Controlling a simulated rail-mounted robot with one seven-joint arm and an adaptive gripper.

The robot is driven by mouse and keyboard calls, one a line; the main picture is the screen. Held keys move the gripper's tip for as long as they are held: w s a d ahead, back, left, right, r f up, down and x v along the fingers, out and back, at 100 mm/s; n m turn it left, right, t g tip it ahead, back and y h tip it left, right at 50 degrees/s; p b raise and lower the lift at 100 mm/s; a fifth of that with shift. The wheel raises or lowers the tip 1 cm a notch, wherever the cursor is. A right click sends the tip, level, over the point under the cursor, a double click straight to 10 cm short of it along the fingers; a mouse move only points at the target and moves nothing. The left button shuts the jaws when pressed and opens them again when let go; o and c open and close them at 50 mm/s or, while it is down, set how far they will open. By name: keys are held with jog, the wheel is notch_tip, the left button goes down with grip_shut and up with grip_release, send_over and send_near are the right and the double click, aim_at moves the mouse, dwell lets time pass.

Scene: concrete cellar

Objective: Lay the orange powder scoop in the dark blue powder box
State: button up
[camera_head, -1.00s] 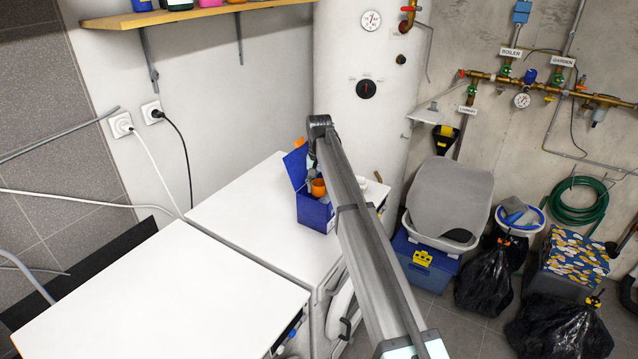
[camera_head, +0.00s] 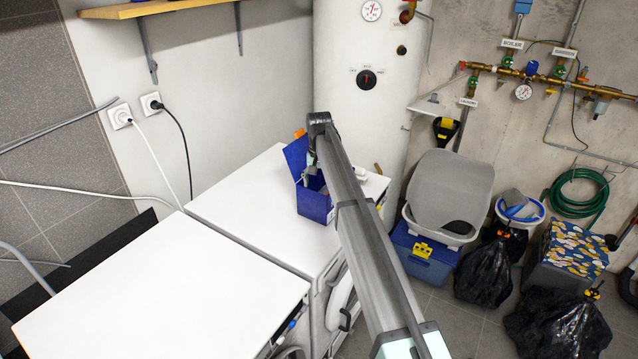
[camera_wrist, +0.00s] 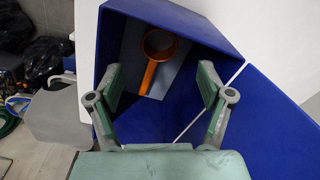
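The dark blue powder box (camera_head: 315,208) stands on the white machine top, its blue lid (camera_head: 295,157) raised at the left. In the wrist view the open box (camera_wrist: 205,27) fills the middle, with its lid at the lower right. The orange powder scoop (camera_wrist: 148,77) lies inside, its round cup towards the far wall, against a grey surface. My gripper (camera_wrist: 160,77) is open, with its fingers apart on either side of the scoop's handle end and no visible contact. In the head view my arm hides most of my gripper, and the scoop inside the box is not visible.
White machine tops (camera_head: 165,285) leave broad free room left of the box. The white boiler tank (camera_head: 350,125) stands close behind. A small orange thing (camera_head: 299,133) shows behind the raised lid. Small white items (camera_head: 360,173) lie right of my arm.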

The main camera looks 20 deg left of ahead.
jog(key=shift+r, duration=0.1)
notch_tip(320, 180, up, 12)
dwell(0.5)
dwell(0.5)
